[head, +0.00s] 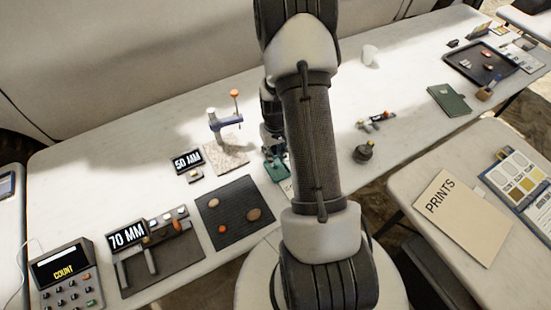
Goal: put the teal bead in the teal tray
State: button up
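A small teal tray (275,171) lies on the long white table near the middle of the head view, partly hidden behind my arm. My gripper (273,146) is just above and behind the tray in the picture, partly covered by my own arm links. Its fingers are small and dark, so I cannot tell whether they are open or shut, or whether they hold anything. I cannot make out a teal bead anywhere; it may be hidden by my arm or too small to see.
Left of my arm, a dark mat (237,194) holds several orange-brown pieces. A stand with an orange ball (234,93), a "50 MM" sign (188,161) and a "70 MM" sign (127,235) stand nearby. A dark pot (363,153) is to the right.

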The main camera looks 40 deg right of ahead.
jog(key=a+r+n+t+p, duration=0.1)
jog(key=a+r, duration=0.3)
jog(key=r, duration=0.5)
jog(key=a+r, duration=0.4)
jog(key=r, duration=0.5)
jog(key=a+r+n+t+p, duration=0.1)
jog(key=a+r, duration=0.3)
jog(key=r, duration=0.5)
jog(key=s+a+r+n+t, duration=0.1)
jog(key=s+a+r, duration=0.4)
jog(key=s, duration=0.2)
jog(key=s+a+r+n+t, duration=0.1)
jog(key=s+a+r, duration=0.3)
jog(key=s+a, duration=0.2)
jog(key=shift+s+a+r+t, duration=0.3)
jog(key=shift+s+r, duration=0.05)
jog(key=shift+s, duration=0.55)
jog(key=shift+d, duration=0.1)
